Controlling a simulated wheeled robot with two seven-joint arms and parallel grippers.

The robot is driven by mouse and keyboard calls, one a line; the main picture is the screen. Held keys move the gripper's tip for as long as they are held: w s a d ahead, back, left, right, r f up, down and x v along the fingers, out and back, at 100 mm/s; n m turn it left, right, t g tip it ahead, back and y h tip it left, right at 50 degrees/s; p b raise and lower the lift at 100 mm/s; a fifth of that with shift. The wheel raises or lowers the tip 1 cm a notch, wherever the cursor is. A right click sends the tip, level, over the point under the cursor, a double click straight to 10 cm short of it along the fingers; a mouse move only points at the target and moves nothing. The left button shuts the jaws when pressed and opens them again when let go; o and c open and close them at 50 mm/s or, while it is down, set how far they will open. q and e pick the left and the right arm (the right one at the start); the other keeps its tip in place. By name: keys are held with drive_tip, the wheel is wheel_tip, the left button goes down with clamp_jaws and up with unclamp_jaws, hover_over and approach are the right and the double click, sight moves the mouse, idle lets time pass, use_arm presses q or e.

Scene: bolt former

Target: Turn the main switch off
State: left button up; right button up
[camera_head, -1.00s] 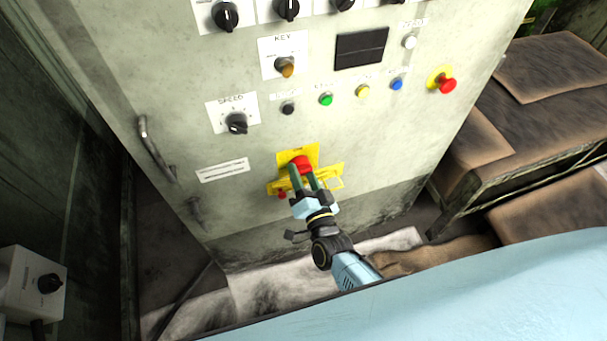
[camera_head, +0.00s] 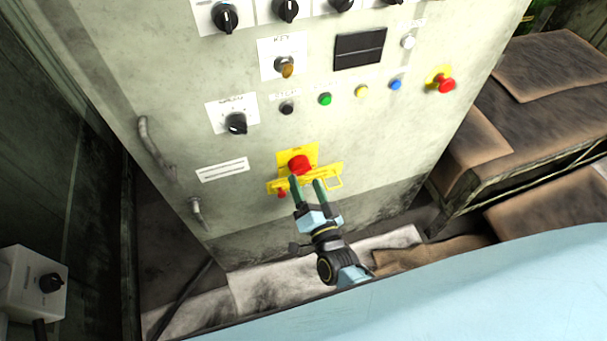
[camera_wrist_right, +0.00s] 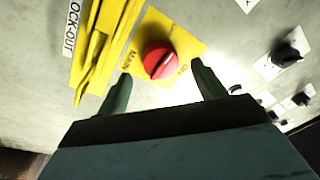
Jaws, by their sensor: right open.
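The main switch is a red round knob (camera_head: 299,165) on a yellow plate (camera_head: 312,150), low on the front of the grey cabinet. In the right wrist view the knob (camera_wrist_right: 160,60) shows a pale line across its face, and the plate reads "MAIN". My right gripper (camera_head: 307,184) is open and empty just below the knob, with its green fingers apart. In the wrist view its fingertips (camera_wrist_right: 162,70) stand on either side of the knob, seemingly short of it. My left gripper is not in view.
A yellow lock-out bar (camera_head: 334,178) crosses just under the knob, close to my fingers; a small red piece (camera_head: 282,194) hangs at its left. Dials, buttons and a red emergency button (camera_head: 446,85) are higher up. A brown-topped crate (camera_head: 560,95) stands at right.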

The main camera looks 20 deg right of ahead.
use_arm(q)
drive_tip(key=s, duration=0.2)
drive_tip(key=p, duration=0.1)
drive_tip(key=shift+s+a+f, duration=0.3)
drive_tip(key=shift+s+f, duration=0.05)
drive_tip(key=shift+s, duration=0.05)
use_arm(e)
drive_tip(key=s+f, duration=0.1)
drive_tip(key=s, duration=0.9)
drive_tip(key=shift+d, duration=0.2)
